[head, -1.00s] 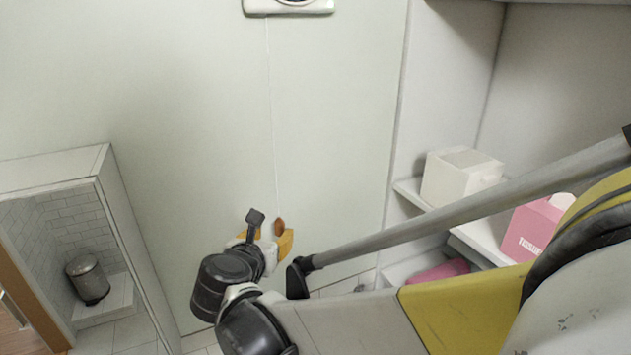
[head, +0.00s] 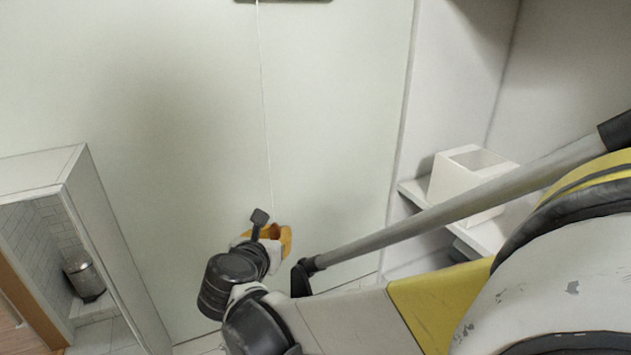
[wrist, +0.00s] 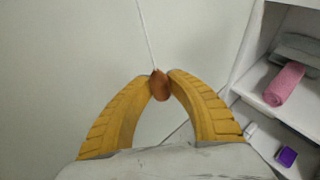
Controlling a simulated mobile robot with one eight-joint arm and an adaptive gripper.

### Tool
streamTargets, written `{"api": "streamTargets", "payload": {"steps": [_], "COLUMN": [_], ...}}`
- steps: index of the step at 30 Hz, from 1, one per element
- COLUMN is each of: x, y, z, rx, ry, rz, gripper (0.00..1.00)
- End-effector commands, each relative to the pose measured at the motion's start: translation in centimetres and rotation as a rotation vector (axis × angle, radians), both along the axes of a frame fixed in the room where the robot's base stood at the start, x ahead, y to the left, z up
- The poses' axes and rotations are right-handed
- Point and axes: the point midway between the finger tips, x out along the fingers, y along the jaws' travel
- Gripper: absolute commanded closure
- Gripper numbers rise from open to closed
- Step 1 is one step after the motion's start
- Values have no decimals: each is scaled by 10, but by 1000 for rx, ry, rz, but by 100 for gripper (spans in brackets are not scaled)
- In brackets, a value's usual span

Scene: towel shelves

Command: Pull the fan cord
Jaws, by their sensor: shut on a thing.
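The fan cord (head: 265,110) is a thin white line hanging down the pale wall in the head view. Its upper end meets a fixture (head: 290,1) that is almost wholly cut off by the top edge. My gripper (head: 275,234) has yellow fingers at the cord's lower end. In the wrist view, the cord (wrist: 146,35) runs down to a brown wooden knob (wrist: 160,86). The fingertips of my gripper (wrist: 161,80) are shut on the knob from both sides. In the head view the knob is mostly hidden by the fingers.
A white box (head: 465,172) stands on a shelf at the right. The wrist view shows a rolled pink towel (wrist: 284,84) and a purple item (wrist: 287,156) on shelves. A grey bin (head: 84,280) stands in an alcove at the lower left. The wall around the cord is bare.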

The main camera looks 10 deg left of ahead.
Motion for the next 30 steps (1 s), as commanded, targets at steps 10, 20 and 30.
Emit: {"api": "streamTargets", "payload": {"steps": [10,20,30], "x": [1,1,1], "y": [0,0,0], "z": [-2,-8,-10], "rx": [0,0,0], "ry": [-1,-1,0], "rz": [-1,-1,-1], "gripper": [100,100,53]}}
